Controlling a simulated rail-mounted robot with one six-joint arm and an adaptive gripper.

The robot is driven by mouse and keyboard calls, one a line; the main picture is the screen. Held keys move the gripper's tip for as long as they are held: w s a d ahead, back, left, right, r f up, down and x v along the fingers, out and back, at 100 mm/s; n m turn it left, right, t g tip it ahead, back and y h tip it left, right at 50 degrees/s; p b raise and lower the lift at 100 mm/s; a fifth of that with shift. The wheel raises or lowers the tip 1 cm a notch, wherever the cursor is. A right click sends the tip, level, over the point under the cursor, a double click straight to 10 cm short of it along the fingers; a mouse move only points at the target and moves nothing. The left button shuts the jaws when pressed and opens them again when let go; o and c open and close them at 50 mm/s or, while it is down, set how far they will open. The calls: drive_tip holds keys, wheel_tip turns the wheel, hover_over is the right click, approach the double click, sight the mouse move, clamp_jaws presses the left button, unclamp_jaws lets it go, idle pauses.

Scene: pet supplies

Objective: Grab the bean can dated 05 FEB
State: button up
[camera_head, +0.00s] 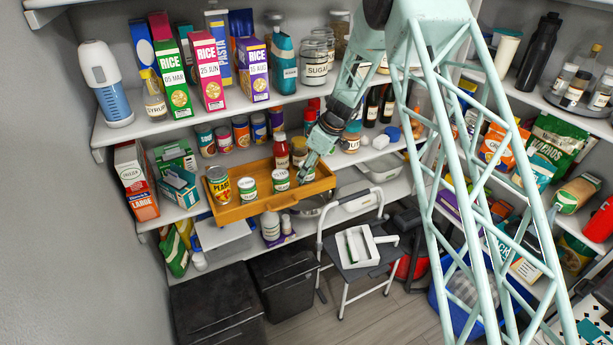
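My gripper (305,174) reaches down from the upper right over the right part of a wooden pull-out tray (283,199) on the middle shelf. Two short cans with pale labels and green bands, a left one (249,187) and a middle one (281,181), stand along the tray's front. Another can, partly hidden, is close to my gripper at the right. A taller can marked PEAS (219,185) stands at the tray's left end. The dates on the cans are too small to read. Whether my fingers are open or shut, or touch the right can, cannot be told.
A red-capped bottle (281,153) and a jar (299,150) stand behind the cans. Dated RICE boxes (209,77) stand on the shelf above. A step stool (360,262) with a white tray stands below. Dark bins (216,305) are on the floor.

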drive_tip(key=shift+c, duration=1.4)
drive_tip(key=shift+r, duration=0.1)
drive_tip(key=shift+r, duration=4.95)
